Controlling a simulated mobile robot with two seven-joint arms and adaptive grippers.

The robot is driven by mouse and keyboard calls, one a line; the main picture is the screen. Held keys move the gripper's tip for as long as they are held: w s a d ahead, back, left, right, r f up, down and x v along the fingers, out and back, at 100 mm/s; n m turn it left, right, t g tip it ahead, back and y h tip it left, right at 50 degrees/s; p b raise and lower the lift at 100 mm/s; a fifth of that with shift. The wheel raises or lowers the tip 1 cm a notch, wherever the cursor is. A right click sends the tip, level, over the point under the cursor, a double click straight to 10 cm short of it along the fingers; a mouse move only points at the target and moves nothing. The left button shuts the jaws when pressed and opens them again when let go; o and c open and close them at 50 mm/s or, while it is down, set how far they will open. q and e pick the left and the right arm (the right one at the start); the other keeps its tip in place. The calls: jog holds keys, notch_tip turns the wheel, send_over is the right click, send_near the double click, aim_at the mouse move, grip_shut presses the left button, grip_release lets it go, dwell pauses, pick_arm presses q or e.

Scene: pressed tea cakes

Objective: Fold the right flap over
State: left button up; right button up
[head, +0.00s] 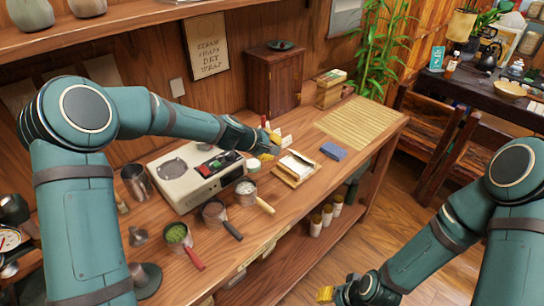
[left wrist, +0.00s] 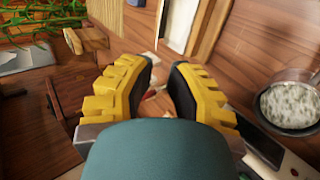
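A small wooden tray (head: 291,178) with white paper (head: 298,161) and a dark strip on it lies on the bench. In the left wrist view the white paper (left wrist: 177,25) shows beyond my fingers, beside a wooden edge. I cannot make out separate flaps. My left gripper (head: 270,151) is just left of the tray, above the bench. In the left wrist view its yellow fingers (left wrist: 163,68) stand apart with a gap and hold nothing that I can see. My right gripper (head: 327,294) is low at the bottom of the head view, away from the bench; its opening is unclear.
A cream device (head: 180,176) stands left of the tray. Handled pans, one with green leaves (head: 176,233), stand in front of it. A blue block (head: 333,151) lies right of the tray. A bamboo mat (head: 357,122) covers the bench's right end. A wooden cabinet (head: 272,82) stands behind.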

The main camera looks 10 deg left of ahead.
aim_at(293, 162)
pick_arm(q)
jog(key=x, duration=1.4)
jog(key=shift+d, duration=0.15)
jog(key=shift+r, duration=0.1)
grip_shut()
jog(key=f+b, duration=0.1)
jog(key=b, duration=0.6)
jog(key=shift+s+t+h, duration=0.15)
jog(key=shift+t+h, duration=0.15)
jog(key=shift+t, duration=0.1)
jog(key=shift+r+b, duration=0.15)
jog(key=shift+b, duration=0.6)
jog(key=shift+r, duration=0.1)
